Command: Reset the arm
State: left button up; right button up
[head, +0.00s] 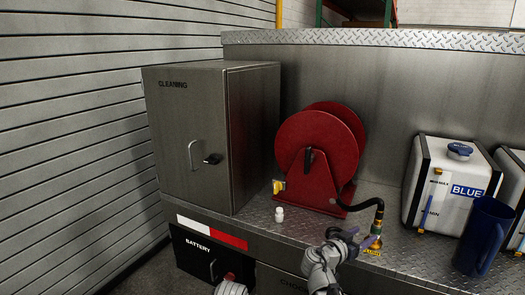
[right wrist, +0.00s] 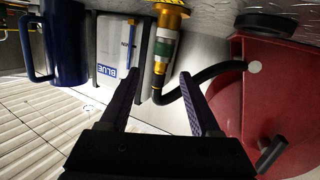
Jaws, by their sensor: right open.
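My right gripper (head: 356,239) is low in the middle of the head view, over the front edge of the metal deck. It is open and empty. In the right wrist view its two dark fingers (right wrist: 166,70) stand apart. The brass hose fitting (head: 376,236) with a green band stands on the deck just beyond the fingers; it also shows between and past the fingertips in the right wrist view (right wrist: 165,48). I cannot tell whether a finger touches it. A black hose (head: 362,204) runs from it to the red reel (head: 318,150). My left gripper is not seen.
A grey CLEANING cabinet (head: 212,135) stands left of the reel. A small white bottle (head: 279,214) is on the deck. At right are a white BLUE tank (head: 436,185) and a blue jug (head: 484,235). A BATTERY compartment (head: 207,260) is below.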

jog(key=s+a+f+n+g+y+p, duration=0.2)
jog(key=s+a+f+n+g+y, duration=0.1)
jog(key=s+a, duration=0.4)
jog(key=s+a+f+n+g+y+p, duration=0.2)
jog(key=s+a+f+n+g+y, duration=0.1)
jog(key=a, duration=0.9)
jog(key=s+a+f+n+g+y+p, duration=0.2)
jog(key=s+a+f+n+y, duration=0.3)
jog(key=s+a+n, duration=0.3)
jog(key=s+a+g+y, duration=0.1)
jog(key=s+a, duration=0.1)
jog(key=s, duration=0.1)
jog(key=shift+s+f, duration=0.15)
